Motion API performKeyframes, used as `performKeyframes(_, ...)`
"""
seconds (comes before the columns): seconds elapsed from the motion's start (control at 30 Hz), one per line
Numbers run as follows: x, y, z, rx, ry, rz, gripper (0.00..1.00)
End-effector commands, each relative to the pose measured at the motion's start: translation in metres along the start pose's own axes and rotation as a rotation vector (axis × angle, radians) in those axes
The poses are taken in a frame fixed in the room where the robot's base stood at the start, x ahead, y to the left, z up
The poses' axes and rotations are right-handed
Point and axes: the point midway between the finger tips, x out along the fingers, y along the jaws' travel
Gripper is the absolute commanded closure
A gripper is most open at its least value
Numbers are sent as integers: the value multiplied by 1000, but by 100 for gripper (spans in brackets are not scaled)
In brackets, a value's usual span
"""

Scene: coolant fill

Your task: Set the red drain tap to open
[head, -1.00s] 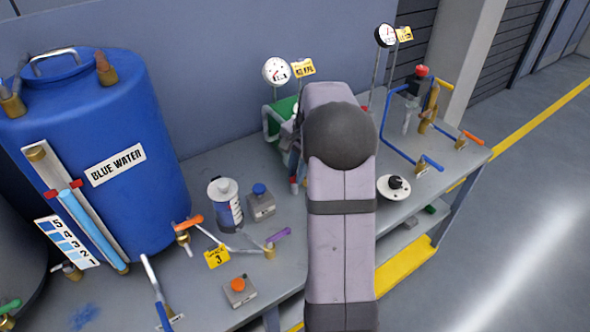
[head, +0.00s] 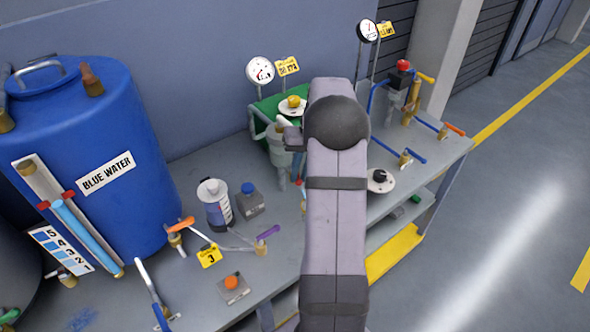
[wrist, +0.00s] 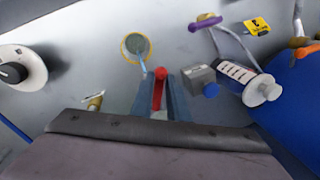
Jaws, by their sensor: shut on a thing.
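The red drain tap (wrist: 160,84) shows as a red lever in the wrist view, lying between the two blue-grey fingers of my gripper (wrist: 160,92). The fingers are shut on the lever. Its far end points toward a round drain (wrist: 136,47) with a yellow rim. The base of the tap is hidden by my gripper. In the head view my arm covers most of the gripper and the tap, so the lever's angle is hard to tell there.
A grey box with a blue button (wrist: 203,80) and a syringe-like bottle (wrist: 240,78) stand close to the right of my gripper in the wrist view. A purple-handled valve (wrist: 204,21) lies beyond. A black knob on a white disc (wrist: 20,72) is at left. The blue water tank (head: 95,160) fills the head view's left side.

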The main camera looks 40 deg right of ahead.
Motion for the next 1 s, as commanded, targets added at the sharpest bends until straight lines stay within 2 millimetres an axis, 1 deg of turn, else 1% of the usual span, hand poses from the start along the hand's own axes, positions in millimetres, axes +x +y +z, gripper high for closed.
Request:
performKeyframes(0.03, -3, 2, -1, -41, -7, 0, 100)
performKeyframes(0.2, -4, 9, -3, -186, -36, 0, 100)
performKeyframes(0.5, -5, 18, -6, -369, -71, 1, 100)
performKeyframes(0.73, -5, 21, -8, -433, -83, 2, 100)
performKeyframes(1.0, -5, 21, -8, -449, -86, 3, 100)
